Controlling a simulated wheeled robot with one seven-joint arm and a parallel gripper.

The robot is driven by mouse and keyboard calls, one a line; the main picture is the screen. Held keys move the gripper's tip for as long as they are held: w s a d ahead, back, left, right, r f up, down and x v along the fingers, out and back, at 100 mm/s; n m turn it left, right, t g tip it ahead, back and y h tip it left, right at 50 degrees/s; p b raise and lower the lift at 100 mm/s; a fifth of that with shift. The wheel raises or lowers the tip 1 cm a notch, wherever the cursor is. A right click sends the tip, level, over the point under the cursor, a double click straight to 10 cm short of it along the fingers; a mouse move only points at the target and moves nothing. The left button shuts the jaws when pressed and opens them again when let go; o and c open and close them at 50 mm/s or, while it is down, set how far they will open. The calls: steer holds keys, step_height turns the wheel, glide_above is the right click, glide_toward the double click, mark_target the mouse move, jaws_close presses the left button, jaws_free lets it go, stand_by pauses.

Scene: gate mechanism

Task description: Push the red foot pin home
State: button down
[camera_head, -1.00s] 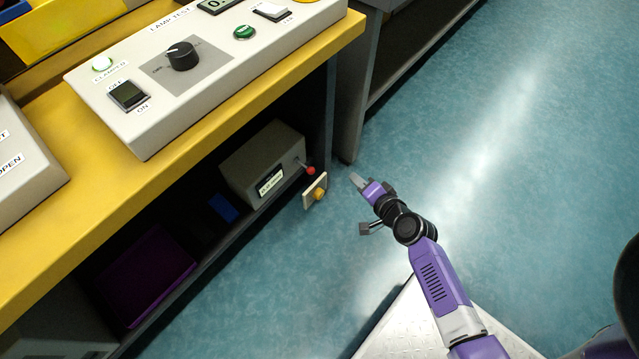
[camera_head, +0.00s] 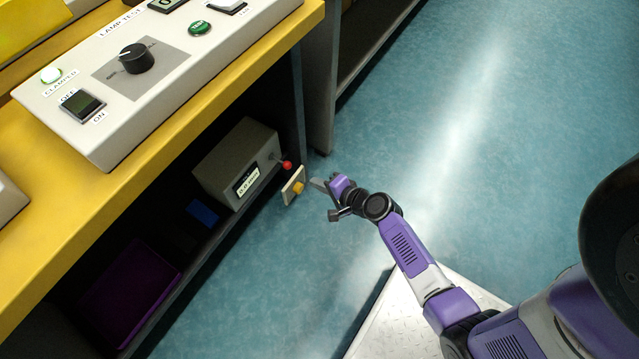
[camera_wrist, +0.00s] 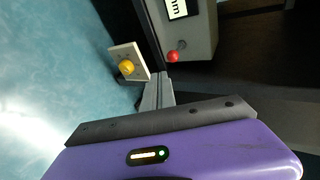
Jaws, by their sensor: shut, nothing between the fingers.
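A small red ball-shaped end (camera_head: 287,165) on a short metal stem sticks out of the right side of a grey box (camera_head: 225,170). It is the only red thing I see that could be the foot pin. It also shows in the wrist view (camera_wrist: 172,56), ahead of my fingers. My gripper (camera_head: 319,184) is shut and empty, in front of the shelf, slightly right of and below the red end, and apart from it. In the wrist view the closed fingers (camera_wrist: 158,88) point up between the red end and a yellow knob (camera_wrist: 126,67).
The yellow knob (camera_head: 298,188) sits on a pale plate (camera_head: 288,193) close to my fingertips. The grey box stands on the low shelf under the yellow bench (camera_head: 150,150). A bench leg (camera_head: 320,90) stands behind. The blue floor to the right (camera_head: 450,180) is clear.

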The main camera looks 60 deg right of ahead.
mark_target(287, 167)
steer(key=w+r+b+x, duration=0.1)
steer(key=b+x, duration=0.1)
steer(key=x, duration=0.8)
steer(key=shift+r, duration=0.35)
steer(key=shift+w+d, duration=0.1)
steer(key=shift+w, duration=1.5)
